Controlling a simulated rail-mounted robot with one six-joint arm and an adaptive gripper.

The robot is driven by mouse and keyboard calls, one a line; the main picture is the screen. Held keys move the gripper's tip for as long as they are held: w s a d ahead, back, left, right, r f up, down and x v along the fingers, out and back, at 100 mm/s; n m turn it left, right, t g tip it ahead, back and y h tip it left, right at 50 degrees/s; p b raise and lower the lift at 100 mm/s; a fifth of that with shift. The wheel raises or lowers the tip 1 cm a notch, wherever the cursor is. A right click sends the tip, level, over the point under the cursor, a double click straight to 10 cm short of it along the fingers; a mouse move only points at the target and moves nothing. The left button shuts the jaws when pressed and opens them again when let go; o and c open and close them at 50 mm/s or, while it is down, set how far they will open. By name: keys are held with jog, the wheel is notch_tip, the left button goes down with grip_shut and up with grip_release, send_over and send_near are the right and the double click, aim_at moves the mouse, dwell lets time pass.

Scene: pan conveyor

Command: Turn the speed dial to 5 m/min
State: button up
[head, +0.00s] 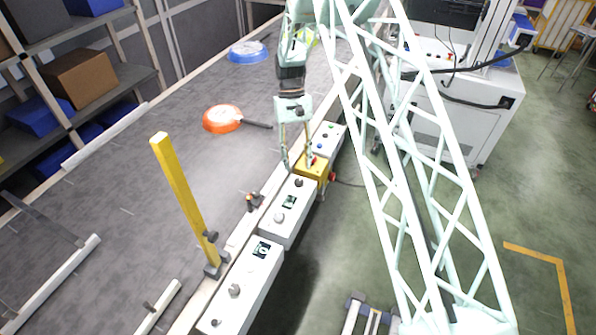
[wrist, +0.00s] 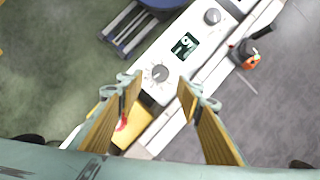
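A white control box (head: 270,232) on the conveyor's edge has a small dark display (head: 289,201) and two grey knobs. One knob (head: 298,182) is at its far end and the other (head: 279,217) at its near end. In the wrist view a knob with tick marks (wrist: 160,72) lies just ahead of the fingertips, with the display (wrist: 185,46) and a second knob (wrist: 212,16) beyond. I cannot read which knob is the speed dial or its setting. My gripper (head: 298,167) is open and empty above the box's far end; its fingers are wide apart in the wrist view (wrist: 160,88).
A yellow box (head: 312,168) with a red button adjoins the far end. Another white box (head: 241,287) with a display and knobs stands nearer. A yellow post (head: 185,195) rises beside the conveyor. An orange pan (head: 222,119) and a blue pan (head: 248,51) lie on the belt.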

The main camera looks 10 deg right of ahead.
jog(key=v, duration=0.6)
jog(key=shift+r, duration=0.15)
dwell(0.5)
jog(key=s+d+r+t+b, duration=0.1)
jog(key=s+d+r, duration=0.1)
jog(key=s+r, duration=0.65)
jog(key=s+d+r+t, duration=0.15)
jog(key=s+r, duration=0.35)
jog(key=r, duration=0.7)
jog(key=s+d+r+t+b, duration=0.1)
jog(key=s+r+t, duration=0.1)
jog(key=s+r, duration=0.65)
jog(key=s+d+r+t+b, duration=0.1)
jog(key=s+r, duration=0.3)
jog(key=s, duration=0.3)
jog(key=s+d+r+t, duration=0.1)
jog(key=s+r, duration=0.4)
jog(key=s, duration=0.2)
jog(key=s+d+f+t+b, duration=0.1)
jog(key=s+f+t, duration=0.1)
jog(key=s, duration=1.5)
jog(key=shift+f, duration=0.2)
